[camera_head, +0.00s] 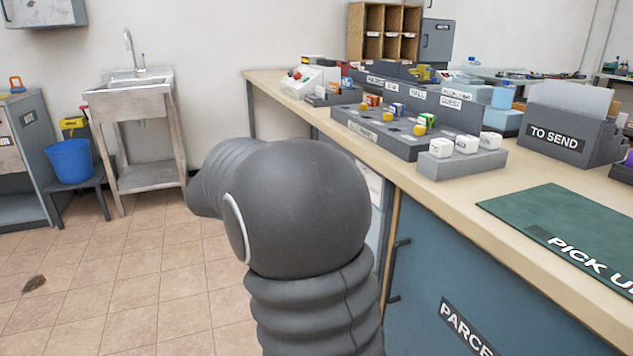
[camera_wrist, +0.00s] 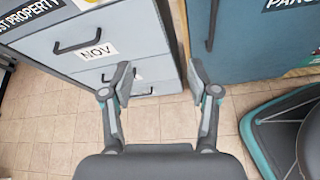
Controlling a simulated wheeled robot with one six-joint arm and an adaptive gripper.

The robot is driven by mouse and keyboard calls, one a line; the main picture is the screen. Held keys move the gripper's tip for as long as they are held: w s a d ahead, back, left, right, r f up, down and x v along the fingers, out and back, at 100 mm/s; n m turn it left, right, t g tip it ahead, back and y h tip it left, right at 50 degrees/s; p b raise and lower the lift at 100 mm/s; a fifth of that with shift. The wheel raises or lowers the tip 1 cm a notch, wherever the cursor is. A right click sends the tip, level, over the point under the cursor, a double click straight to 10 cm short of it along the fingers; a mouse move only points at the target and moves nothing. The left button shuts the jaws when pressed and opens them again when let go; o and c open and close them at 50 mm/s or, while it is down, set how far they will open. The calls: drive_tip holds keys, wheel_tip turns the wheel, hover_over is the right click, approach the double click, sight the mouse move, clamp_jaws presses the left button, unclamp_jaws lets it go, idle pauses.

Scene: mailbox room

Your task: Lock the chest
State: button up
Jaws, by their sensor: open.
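I cannot make out a thing that is clearly the chest or its lock in either view. My gripper (camera_wrist: 160,84) is open and empty in the wrist view, its two fingers apart above the tiled floor. Beyond its left finger is a grey drawer cabinet (camera_wrist: 130,40) with dark bar handles, a NOV label and a partly cut-off PROPERTY label. I cannot tell whether this cabinet is the chest. My gripper does not show in the head view, where my dark arm covers the middle.
A long counter (camera_head: 540,192) with a blue front runs along the right, bearing a green PICK UP mat (camera_head: 560,225), a grey TO SEND box (camera_head: 565,140) and a sorting rack (camera_head: 395,135). A sink (camera_head: 135,95) and blue bucket (camera_head: 70,160) stand left. The left floor is mostly clear.

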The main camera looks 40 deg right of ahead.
drive_tip(key=w+d+n+g+h, duration=0.2)
drive_tip(key=w+d+n+h, duration=0.35)
drive_tip(key=w, duration=0.35)
drive_tip(key=w+p+x, duration=0.1)
drive_tip(key=x, duration=1.3)
drive_tip(key=shift+d+f+m, duration=0.2)
drive_tip(key=shift+d+m, duration=0.15)
drive_tip(key=shift+d, duration=0.1)
drive_tip(key=shift+s, duration=0.1)
clamp_jaws()
